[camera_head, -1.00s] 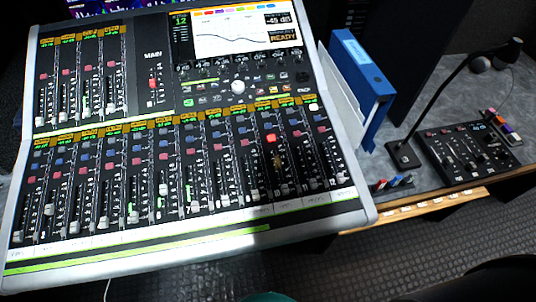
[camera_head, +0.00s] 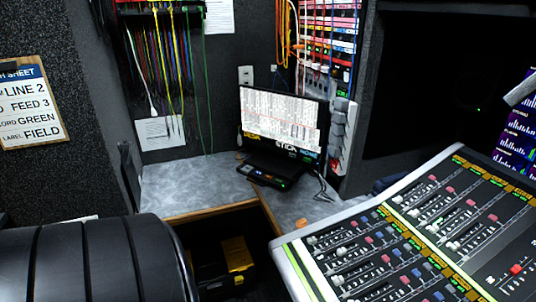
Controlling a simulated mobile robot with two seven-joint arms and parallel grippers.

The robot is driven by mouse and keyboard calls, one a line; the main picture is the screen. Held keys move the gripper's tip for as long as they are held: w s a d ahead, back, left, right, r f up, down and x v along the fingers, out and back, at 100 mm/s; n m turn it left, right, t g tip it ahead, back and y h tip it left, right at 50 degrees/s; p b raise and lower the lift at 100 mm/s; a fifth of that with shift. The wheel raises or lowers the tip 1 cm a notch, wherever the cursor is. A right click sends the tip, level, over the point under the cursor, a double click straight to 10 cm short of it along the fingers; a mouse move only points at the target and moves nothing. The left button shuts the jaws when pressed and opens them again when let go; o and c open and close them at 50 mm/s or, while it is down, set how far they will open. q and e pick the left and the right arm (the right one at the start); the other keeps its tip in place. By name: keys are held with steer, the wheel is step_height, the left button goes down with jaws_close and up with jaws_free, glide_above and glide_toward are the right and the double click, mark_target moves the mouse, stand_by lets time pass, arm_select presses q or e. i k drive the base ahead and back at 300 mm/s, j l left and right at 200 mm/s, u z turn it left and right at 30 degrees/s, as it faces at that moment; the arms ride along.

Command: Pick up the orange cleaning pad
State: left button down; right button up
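A small orange object (camera_head: 301,223) lies on the grey counter beside the far left edge of the mixing console. It could be the orange cleaning pad, but it is too small to tell for sure. Neither of my grippers is in view.
The mixing console (camera_head: 318,290) fills the lower right. A monitor (camera_head: 281,124) stands on the grey counter (camera_head: 190,183) with a black device (camera_head: 264,177) before it. Hanging cables (camera_head: 160,60) are behind. A large black ribbed form (camera_head: 85,262) fills the lower left; a black-and-yellow case (camera_head: 237,255) is below the counter.

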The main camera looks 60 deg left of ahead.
mark_target(302, 223)
steer(key=u, duration=1.5)
steer(key=i+j, duration=0.1)
steer(key=j+u, duration=0.05)
